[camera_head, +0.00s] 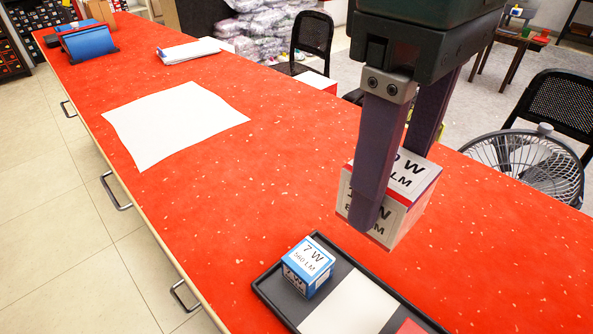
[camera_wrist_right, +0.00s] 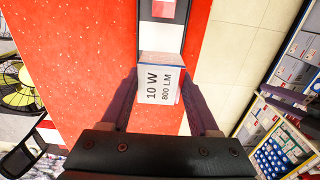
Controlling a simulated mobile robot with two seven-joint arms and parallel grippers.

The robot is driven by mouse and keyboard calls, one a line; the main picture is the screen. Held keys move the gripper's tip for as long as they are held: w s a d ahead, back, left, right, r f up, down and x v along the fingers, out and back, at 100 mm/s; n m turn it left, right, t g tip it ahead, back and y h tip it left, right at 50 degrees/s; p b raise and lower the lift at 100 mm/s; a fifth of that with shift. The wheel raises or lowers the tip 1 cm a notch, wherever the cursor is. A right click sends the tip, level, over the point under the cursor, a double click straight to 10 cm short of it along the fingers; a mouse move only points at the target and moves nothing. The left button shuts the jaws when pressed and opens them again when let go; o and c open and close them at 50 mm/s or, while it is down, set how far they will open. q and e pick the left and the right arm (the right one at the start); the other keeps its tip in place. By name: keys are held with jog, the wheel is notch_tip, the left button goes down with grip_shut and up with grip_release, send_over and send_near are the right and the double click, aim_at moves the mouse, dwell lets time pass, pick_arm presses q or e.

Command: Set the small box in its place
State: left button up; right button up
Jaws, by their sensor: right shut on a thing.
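A small white box with a red edge (camera_head: 410,178) is held in the air above the red table. In the right wrist view the box (camera_wrist_right: 159,84) shows the print "10 W 800 LM". My right gripper (camera_head: 394,186) is shut on it, with a finger on each side. Below it, a dark tray (camera_head: 268,290) lies near the table's front edge. A blue and white box (camera_head: 308,262) marked "7 W 560 LM" sits in its left part. My left gripper is out of view.
A white sheet (camera_head: 172,122) lies flat on the red table (camera_head: 240,190). A blue bin (camera_head: 88,42) and folded papers (camera_head: 190,50) lie farther back. A fan (camera_head: 525,160) and a black chair (camera_head: 552,105) stand beyond the right edge. The table around the tray is clear.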

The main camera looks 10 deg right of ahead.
jog(key=f+b, duration=0.1)
jog(key=f, duration=0.4)
jog(key=f+b, duration=0.1)
jog(key=f, duration=0.4)
jog(key=f+b, duration=0.1)
jog(key=f, duration=0.3)
jog(key=shift+s+d+f, duration=0.15)
jog(key=shift+s+f, duration=0.15)
jog(key=shift+f, duration=0.1)
notch_tip(320, 180, down, 4)
jog(key=shift+f+b, duration=0.1)
jog(key=shift+b, duration=0.7)
jog(key=shift+f, duration=0.25)
jog(key=shift+f, duration=0.1)
jog(key=o, duration=1.4)
jog(key=shift+c, duration=0.2)
